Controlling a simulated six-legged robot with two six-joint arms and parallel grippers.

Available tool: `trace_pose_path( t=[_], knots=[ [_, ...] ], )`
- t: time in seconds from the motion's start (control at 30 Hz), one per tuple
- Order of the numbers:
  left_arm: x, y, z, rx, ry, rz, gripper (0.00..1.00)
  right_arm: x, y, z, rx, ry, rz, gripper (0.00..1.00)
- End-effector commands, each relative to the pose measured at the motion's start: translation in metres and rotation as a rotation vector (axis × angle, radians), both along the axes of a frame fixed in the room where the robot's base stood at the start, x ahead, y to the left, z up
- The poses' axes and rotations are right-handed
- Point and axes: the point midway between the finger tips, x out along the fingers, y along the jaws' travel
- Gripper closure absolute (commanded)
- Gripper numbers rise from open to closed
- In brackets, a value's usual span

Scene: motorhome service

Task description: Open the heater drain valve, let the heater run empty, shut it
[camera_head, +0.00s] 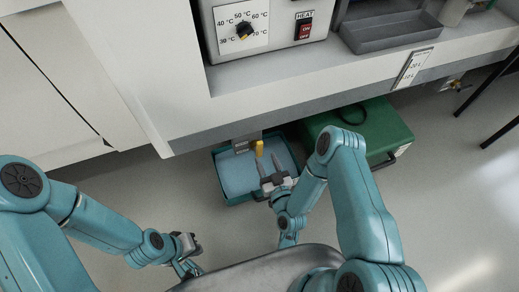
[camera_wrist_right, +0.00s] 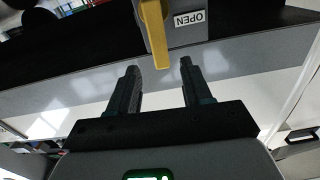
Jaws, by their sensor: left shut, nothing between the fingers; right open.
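The yellow lever (camera_head: 259,148) of the drain valve sticks out from a grey fitting (camera_head: 241,146) under the cabinet edge. In the right wrist view the yellow lever (camera_wrist_right: 154,35) hangs down beside an "OPEN" label (camera_wrist_right: 188,19) that appears upside down. My right gripper (camera_head: 267,168) is open just in front of the lever. In the wrist view the lever's end appears between the fingertips of my right gripper (camera_wrist_right: 159,65), with no visible grip; depth is unclear. A green-rimmed tray (camera_head: 224,189) with a light blue inside stands below the valve. My left gripper (camera_head: 190,252) is shut and empty, lower left.
A green case (camera_head: 385,122) stands right of the tray. Above are a control panel with a temperature dial (camera_head: 244,31), a red HEAT switch (camera_head: 304,29) and a grey bin (camera_head: 390,32). Dark legs (camera_head: 490,85) stand at far right. The floor (camera_head: 440,190) at right is clear.

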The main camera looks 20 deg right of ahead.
Motion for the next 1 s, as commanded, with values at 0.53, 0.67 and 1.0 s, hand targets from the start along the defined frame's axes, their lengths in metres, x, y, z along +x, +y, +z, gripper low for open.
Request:
trace_pose_path(
  t=[0.53,0.67,1.0],
  knots=[
    [0.004,0.004,-0.016,0.002,-0.006,0.015,1.0,0.073,0.004,0.0,0.001,0.002,-0.001,0.51],
    [0.004,0.004,-0.015,0.002,-0.006,0.015,1.0,0.072,0.004,0.001,0.001,0.002,-0.001,0.51],
    [0.004,0.004,-0.015,0.002,-0.006,0.015,1.0,0.072,0.004,0.0,0.001,0.002,-0.001,1.0]
  ],
)
